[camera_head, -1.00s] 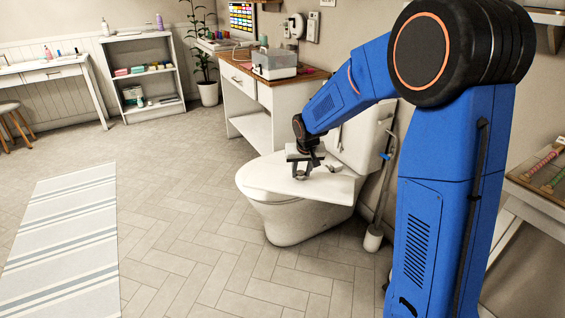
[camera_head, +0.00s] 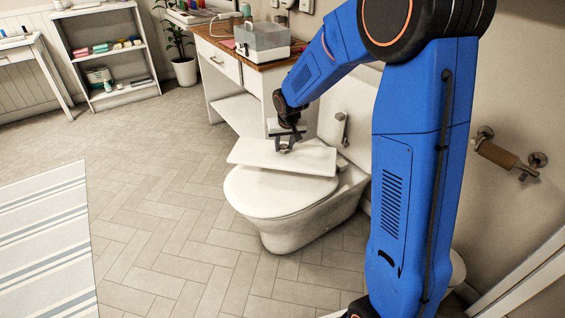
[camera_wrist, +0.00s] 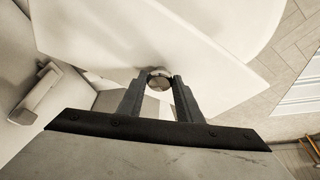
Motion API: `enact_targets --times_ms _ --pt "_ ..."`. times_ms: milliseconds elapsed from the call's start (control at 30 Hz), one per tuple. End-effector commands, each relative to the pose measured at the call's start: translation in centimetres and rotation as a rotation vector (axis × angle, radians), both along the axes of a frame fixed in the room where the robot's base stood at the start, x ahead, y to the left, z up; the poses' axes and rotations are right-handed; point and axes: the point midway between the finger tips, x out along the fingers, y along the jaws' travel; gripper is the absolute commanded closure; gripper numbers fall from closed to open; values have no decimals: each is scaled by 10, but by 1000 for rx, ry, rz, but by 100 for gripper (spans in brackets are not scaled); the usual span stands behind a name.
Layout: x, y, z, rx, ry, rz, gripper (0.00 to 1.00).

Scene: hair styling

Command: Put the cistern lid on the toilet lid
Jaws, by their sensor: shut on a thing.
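The cistern lid (camera_head: 250,151) is a flat white slab, held over the back part of the white toilet lid (camera_head: 278,198). My gripper (camera_head: 287,142) is above the slab and shut on its round knob. In the wrist view, the fingers (camera_wrist: 160,84) close around the knob, with the cistern lid (camera_wrist: 105,42) spreading beyond them and the rounded toilet lid (camera_wrist: 245,22) past its edge. The toilet lid is down. I cannot tell whether the slab touches it or hangs just above; a shadow lies under its front edge.
The cistern (camera_head: 345,108) stands behind, with a handle (camera_head: 341,128) on it. A white desk with a wooden top (camera_head: 215,38) is behind to the left. A striped rug (camera_head: 45,235) lies at left. The tiled floor in front of the toilet is clear.

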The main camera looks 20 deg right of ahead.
Motion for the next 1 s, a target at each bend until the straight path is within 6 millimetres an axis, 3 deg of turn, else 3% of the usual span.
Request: enact_targets --times_ms 133,433,667,1000 --pt "0 0 -23 -1 1 2 100" --pt "1 0 -42 0 -1 1 100" --pt "0 0 -70 0 1 1 100" --pt "1 0 -73 -1 -2 1 100"
